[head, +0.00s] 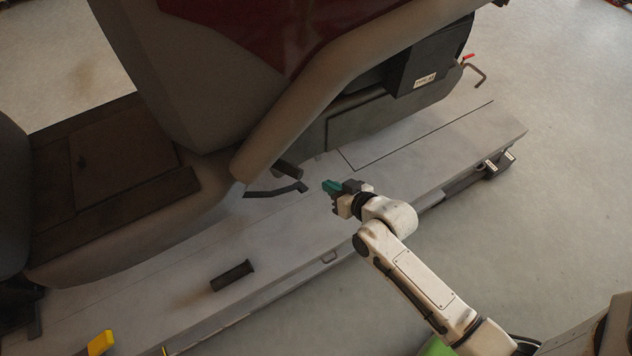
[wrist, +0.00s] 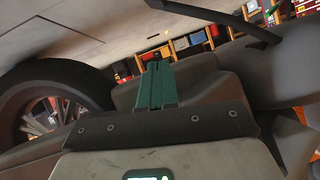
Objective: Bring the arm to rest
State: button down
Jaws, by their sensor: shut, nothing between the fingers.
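My gripper (head: 330,188) has teal fingers and is at the end of my white arm, which reaches in from the lower right in the head view. The gripper is shut and empty, over the grey lift platform (head: 400,175) beside the vehicle's lower side. In the wrist view the teal fingers (wrist: 157,85) are together, pointing away from the camera, with nothing between them. A dark bent lever (head: 275,191) under the vehicle body is a little left of the fingertips in the head view. I cannot tell the exact gap to it.
The large grey and dark red vehicle (head: 200,90) stands on the platform. A black cylinder (head: 232,275) lies on the platform at lower left, and a yellow piece (head: 101,342) is near the bottom. Open floor (head: 540,220) lies to the right. The wrist view shows a wheel (wrist: 45,115) and shelves (wrist: 190,42).

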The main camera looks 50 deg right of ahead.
jog(key=shift+s+d+r, duration=0.15)
jog(key=shift+s+r, duration=0.15)
jog(key=shift+s, duration=0.5)
jog(key=s+a+r+n+g+p, duration=0.1)
jog(key=s+a+r+g+p, duration=0.3)
jog(key=s+r, duration=0.3)
jog(key=s+a+r+n+g+y+p, duration=0.1)
jog(key=s+a+r+n+g+p, duration=0.1)
jog(key=s+a+r+g+p, duration=0.3)
jog(key=s+r+g, duration=0.2)
jog(key=s, duration=0.1)
jog(key=shift+s+n+g+p, duration=0.25)
jog(key=shift+n+g+p, duration=0.05)
jog(key=shift+p, duration=0.1)
jog(key=shift+a, duration=0.1)
